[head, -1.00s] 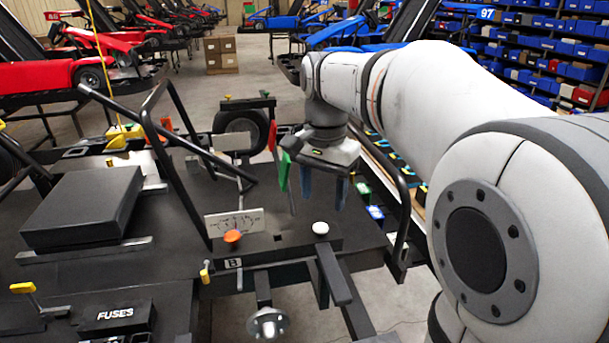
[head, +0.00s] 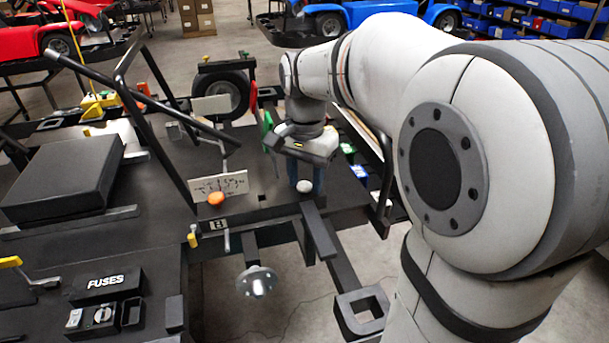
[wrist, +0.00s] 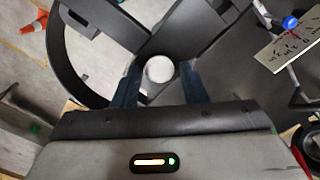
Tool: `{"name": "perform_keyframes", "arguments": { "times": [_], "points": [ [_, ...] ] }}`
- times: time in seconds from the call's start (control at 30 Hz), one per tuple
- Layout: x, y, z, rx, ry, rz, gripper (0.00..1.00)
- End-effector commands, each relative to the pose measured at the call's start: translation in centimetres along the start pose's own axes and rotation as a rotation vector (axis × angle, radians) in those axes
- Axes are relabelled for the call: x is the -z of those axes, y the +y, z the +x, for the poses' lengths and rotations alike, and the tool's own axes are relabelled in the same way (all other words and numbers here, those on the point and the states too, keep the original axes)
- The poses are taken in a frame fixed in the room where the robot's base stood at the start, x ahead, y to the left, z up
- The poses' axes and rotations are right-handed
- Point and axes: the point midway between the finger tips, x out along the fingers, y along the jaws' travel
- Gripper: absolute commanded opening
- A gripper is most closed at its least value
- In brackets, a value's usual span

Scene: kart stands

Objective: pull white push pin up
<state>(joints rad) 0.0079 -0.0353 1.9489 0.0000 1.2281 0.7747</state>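The white push pin (head: 304,186) shows as a round white head on the dark bench near its front edge. It also shows in the wrist view (wrist: 159,69), between the two dark blue fingers. My gripper (head: 307,178) is open, with its fingers close behind or beside the pin head in the head view. In the wrist view my gripper (wrist: 160,76) has one finger on each side of the head, with a gap visible on both sides. Whether the fingertips are level with the head is hard to tell. The pin's shaft is hidden.
An orange knob (head: 216,198) stands left of the pin, before a marked plate (head: 220,186). A black tube frame (head: 152,130) and a wheel (head: 222,92) stand farther back. A dark bar (head: 319,231) projects forward below the pin. Open floor lies in front.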

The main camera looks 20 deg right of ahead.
Motion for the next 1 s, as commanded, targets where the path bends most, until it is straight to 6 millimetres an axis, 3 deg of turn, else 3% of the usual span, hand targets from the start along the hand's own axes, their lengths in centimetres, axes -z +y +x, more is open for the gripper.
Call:
{"name": "perform_keyframes", "arguments": {
  "times": [0.4, 1.0],
  "points": [
    [0.0, 0.0, 0.0, 0.000, 0.000, 0.001, 0.06],
    [0.1, 0.1, -1.0, 0.000, 0.000, 0.002, 0.06]
  ]
}}
